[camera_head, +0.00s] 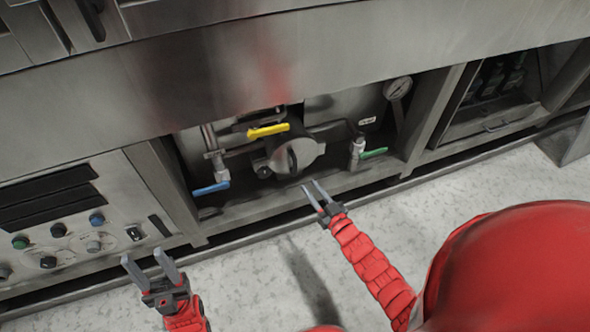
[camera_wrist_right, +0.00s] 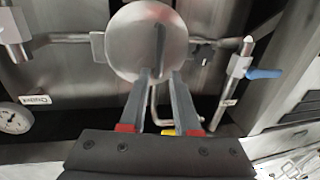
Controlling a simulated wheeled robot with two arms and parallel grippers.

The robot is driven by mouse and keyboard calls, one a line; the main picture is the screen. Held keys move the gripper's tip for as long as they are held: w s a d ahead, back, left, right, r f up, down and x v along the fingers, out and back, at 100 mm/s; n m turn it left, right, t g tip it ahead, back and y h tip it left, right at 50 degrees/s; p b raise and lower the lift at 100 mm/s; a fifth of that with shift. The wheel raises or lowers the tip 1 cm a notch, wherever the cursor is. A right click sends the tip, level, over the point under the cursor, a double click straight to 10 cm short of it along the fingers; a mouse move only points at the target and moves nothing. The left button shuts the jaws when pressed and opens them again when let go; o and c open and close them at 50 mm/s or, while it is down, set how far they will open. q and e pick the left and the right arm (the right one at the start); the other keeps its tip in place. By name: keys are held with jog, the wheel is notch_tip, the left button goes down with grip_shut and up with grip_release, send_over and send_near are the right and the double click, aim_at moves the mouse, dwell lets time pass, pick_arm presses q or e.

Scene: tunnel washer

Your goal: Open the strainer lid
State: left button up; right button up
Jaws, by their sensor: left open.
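The strainer lid (camera_head: 303,153) is a round metal disc on the strainer in the recess below the machine. It also shows in the right wrist view (camera_wrist_right: 131,42), with a thin bar handle (camera_wrist_right: 160,48) across its face. It appears to sit over the strainer's mouth. My right gripper (camera_head: 314,188) is open and empty, in front of and below the lid, apart from it in the head view. In the right wrist view its fingertips (camera_wrist_right: 161,74) overlap the lid's edge, with the handle lined up between them. My left gripper (camera_head: 151,260) is open and empty near the control panel.
A yellow valve handle (camera_head: 268,131) is just above the lid, a blue one (camera_head: 211,189) at its left and a green one (camera_head: 373,153) at its right. A gauge (camera_head: 397,88) is farther right. The control panel (camera_head: 75,215) stands left. The floor (camera_head: 270,270) in front is clear.

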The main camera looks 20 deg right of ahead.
aim_at(296, 169)
jog(key=b+x, duration=0.2)
jog(key=x, duration=0.8)
grip_shut()
jog(key=shift+f, duration=0.1)
dwell(1.0)
